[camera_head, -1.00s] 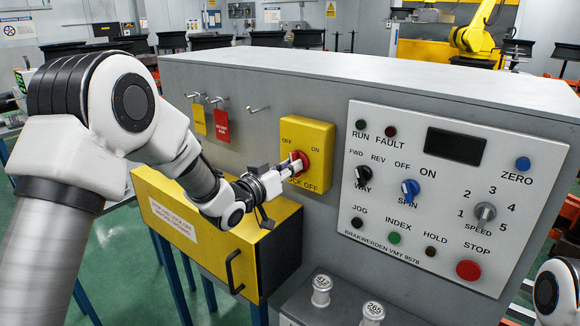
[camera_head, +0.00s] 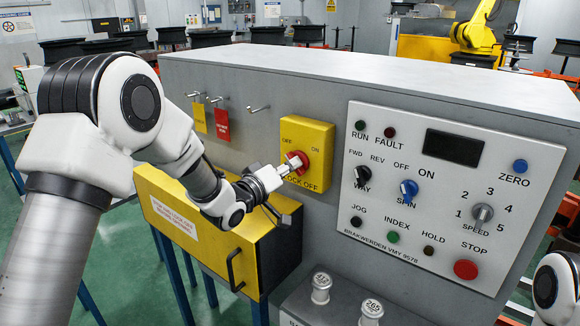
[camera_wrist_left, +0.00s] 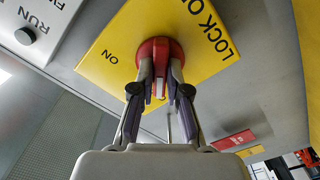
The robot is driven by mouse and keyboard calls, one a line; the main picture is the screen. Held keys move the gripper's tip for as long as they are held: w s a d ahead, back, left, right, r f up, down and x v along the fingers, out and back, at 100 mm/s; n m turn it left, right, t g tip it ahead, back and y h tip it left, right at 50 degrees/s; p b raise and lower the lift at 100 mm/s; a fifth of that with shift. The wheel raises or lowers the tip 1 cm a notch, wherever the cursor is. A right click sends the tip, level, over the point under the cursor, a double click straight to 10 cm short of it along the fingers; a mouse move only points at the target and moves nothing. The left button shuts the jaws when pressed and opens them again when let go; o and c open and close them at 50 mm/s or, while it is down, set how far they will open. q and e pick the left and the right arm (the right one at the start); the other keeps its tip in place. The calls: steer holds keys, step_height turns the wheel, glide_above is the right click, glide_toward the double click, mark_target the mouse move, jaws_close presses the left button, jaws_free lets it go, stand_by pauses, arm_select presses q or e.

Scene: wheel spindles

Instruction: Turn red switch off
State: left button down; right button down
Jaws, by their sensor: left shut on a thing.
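The red switch (camera_head: 304,157) is a round knob on a yellow plate (camera_head: 318,140) on the front of the grey cabinet. The plate reads OFF at its upper left, ON at its right and LOCK OFF below. My left gripper (camera_head: 291,165) is shut on the switch and reaches it from the left. In the left wrist view the two fingertips (camera_wrist_left: 160,75) close on the handle of the red switch (camera_wrist_left: 150,48). My right gripper is out of view.
A control panel (camera_head: 455,150) with knobs and a red stop button (camera_head: 466,269) lies right of the switch. Hooks with a yellow tag (camera_head: 199,118) and a red tag (camera_head: 222,124) are at its left. A yellow box (camera_head: 200,225) with a black handle sits below my left arm.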

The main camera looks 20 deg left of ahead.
arm_select(q)
steer(key=shift+r, duration=0.15)
steer(key=c, duration=1.2)
jaws_free()
steer(key=shift+o, duration=0.2)
steer(key=v, duration=1.2)
